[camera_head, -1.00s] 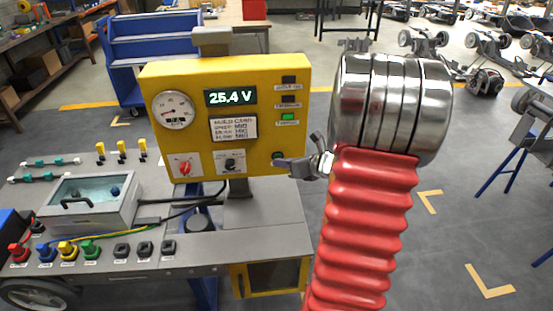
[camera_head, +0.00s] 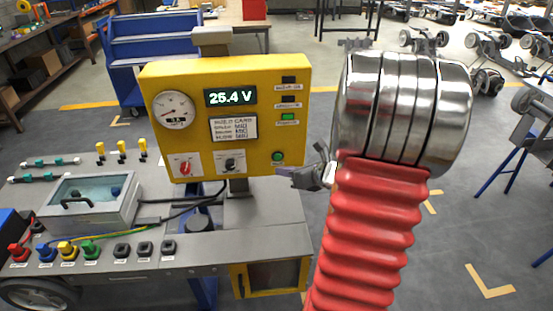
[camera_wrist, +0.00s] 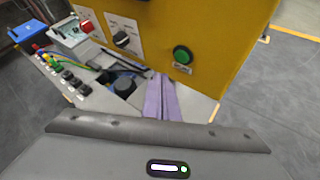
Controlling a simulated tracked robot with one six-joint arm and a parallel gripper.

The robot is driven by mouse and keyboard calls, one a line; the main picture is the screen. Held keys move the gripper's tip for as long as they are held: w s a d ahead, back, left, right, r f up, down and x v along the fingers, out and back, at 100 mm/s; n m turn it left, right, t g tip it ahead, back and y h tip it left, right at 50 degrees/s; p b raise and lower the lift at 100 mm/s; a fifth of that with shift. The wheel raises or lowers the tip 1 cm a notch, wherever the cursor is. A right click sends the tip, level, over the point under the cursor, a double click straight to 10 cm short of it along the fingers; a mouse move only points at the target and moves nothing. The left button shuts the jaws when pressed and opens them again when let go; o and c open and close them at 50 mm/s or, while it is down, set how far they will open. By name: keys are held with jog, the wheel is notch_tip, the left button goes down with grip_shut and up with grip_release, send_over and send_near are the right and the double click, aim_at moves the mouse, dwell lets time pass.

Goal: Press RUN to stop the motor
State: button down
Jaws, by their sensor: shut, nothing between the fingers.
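The yellow control panel (camera_head: 230,80) stands upright on the bench, with a lit readout (camera_head: 231,97) of 25.4 V. A round green button (camera_head: 278,157) sits at its lower right; its label is too small to read. In the wrist view the green button (camera_wrist: 182,55) shows in full, above and right of the fingertips. My gripper (camera_head: 283,172) is shut and empty, just below and right of the button and apart from it. In the wrist view my gripper's fingers (camera_wrist: 161,82) are together.
A red knob (camera_head: 185,168) and a black knob (camera_head: 231,164) sit left of the button. A dial gauge (camera_head: 174,110) and a small green indicator (camera_head: 288,116) are higher up. A clear-lidded box (camera_head: 90,203) and several coloured terminals (camera_head: 67,250) occupy the bench's left side.

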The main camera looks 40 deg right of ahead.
jog(key=shift+s+a, duration=0.65)
jog(key=shift+s, duration=0.35)
jog(key=shift+s+a, duration=0.1)
jog(key=s+a, duration=0.1)
jog(key=s, duration=0.1)
jog(key=s+a, duration=0.1)
jog(key=s, duration=0.1)
jog(key=shift+a, duration=0.3)
